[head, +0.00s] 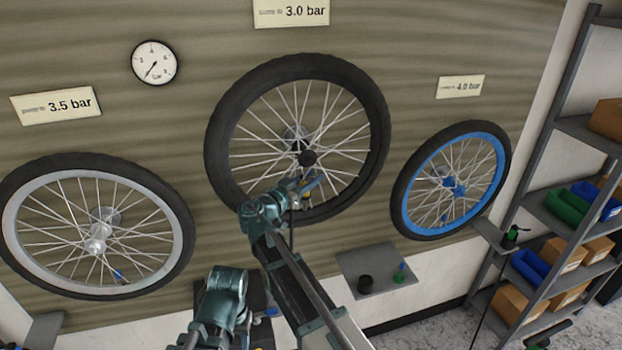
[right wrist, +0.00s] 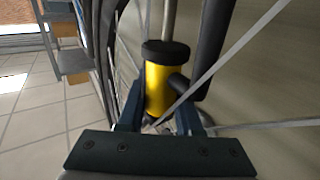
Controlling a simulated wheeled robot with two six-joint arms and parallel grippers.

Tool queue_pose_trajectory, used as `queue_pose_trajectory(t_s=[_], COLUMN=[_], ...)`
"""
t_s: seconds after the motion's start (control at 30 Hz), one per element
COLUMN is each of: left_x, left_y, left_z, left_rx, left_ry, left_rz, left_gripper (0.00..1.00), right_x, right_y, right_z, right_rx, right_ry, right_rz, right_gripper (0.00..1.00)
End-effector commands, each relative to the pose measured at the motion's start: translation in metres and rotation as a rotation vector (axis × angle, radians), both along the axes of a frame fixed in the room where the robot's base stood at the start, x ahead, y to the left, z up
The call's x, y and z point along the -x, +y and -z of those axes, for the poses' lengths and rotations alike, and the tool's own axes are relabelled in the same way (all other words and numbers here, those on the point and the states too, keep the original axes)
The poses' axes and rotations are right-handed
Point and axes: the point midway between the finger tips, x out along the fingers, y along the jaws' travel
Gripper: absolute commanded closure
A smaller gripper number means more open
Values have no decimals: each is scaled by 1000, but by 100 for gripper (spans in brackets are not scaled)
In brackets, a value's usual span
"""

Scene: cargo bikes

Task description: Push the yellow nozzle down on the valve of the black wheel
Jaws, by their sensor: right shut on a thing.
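The black wheel (head: 222,130) hangs in the middle of the wall panel, its rim, spokes and tyre all black or silver. My right gripper (head: 304,190) is at the wheel's lower rim. It is shut on the yellow nozzle (right wrist: 158,88), which stands between the two fingers in the right wrist view. The nozzle has a black collar on top and a black side piece at its right. A grey metal rod (right wrist: 168,20) runs up from the collar; I cannot tell whether it is the valve. My left arm shows at the bottom, but its gripper is not visible.
A silver-rimmed wheel (head: 18,240) hangs at left and a blue-rimmed wheel (head: 402,210) at right. A gauge (head: 155,63) is on the panel. A small grey shelf (head: 385,285) sits below. A storage rack (head: 560,130) stands at right. Spokes pass close to my right fingers.

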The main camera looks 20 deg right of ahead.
Motion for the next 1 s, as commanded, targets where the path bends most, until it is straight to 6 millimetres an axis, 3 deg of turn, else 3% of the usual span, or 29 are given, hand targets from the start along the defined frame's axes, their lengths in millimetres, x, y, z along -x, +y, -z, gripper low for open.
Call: queue_pose_trajectory(t_s=[1.0], left_x=[0], left_y=[0], left_z=[8], left_rx=[0], left_ry=[0], left_rz=[0], left_gripper=[50], right_x=[0], right_y=[0], right_z=[8], right_rx=[0], right_ry=[0], right_rz=[0], right_gripper=[100])
